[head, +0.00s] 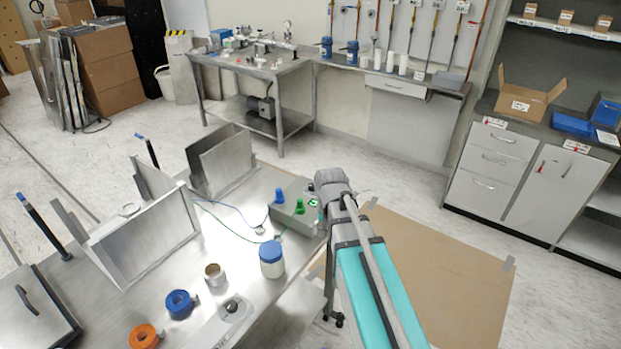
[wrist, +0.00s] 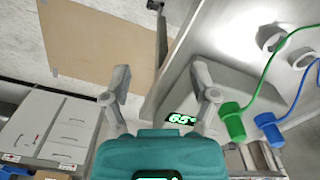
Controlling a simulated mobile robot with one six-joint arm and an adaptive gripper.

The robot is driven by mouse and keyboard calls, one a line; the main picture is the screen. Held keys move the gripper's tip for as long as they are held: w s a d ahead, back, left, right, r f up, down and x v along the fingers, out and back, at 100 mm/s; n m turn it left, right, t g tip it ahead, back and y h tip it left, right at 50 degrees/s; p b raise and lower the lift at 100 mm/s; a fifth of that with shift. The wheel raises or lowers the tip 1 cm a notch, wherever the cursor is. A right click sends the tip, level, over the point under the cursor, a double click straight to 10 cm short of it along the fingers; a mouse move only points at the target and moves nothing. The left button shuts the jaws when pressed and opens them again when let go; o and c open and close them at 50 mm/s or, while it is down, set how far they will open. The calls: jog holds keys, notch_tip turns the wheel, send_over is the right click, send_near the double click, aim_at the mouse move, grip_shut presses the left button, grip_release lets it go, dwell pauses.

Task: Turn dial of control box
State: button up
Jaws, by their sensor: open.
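The control box (head: 300,222) is a grey box on the steel table with a blue plug (head: 279,195), a green plug (head: 298,206) and a small green display. In the wrist view the control box (wrist: 215,85) lies to the right of my gripper, upside down, and its display (wrist: 180,119) reads about 65. My gripper (wrist: 160,72) is open with nothing between its fingers, and its right finger overlaps the box's edge in the picture. I cannot tell whether they touch. In the head view my arm hides the gripper. I cannot make out a dial on the box.
A white jar with a blue lid (head: 271,260), a tape roll (head: 214,274), blue (head: 179,304) and orange (head: 143,337) rolls and a device with a dark knob (head: 230,309) stand on the table. Wires (head: 235,215) run from the plugs.

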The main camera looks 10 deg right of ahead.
aim_at(312, 185)
jog(key=w+r+m+p, duration=0.5)
jog(key=w+r, duration=0.1)
jog(key=w, duration=0.5)
jog(key=w+r+m+p, duration=0.6)
jog(key=w+r, duration=0.1)
jog(key=w, duration=0.5)
jog(key=shift+m, duration=0.3)
jog(key=shift+f, duration=0.15)
notch_tip(312, 185, down, 14)
jog(key=b, duration=1.3)
jog(key=shift+r, duration=0.2)
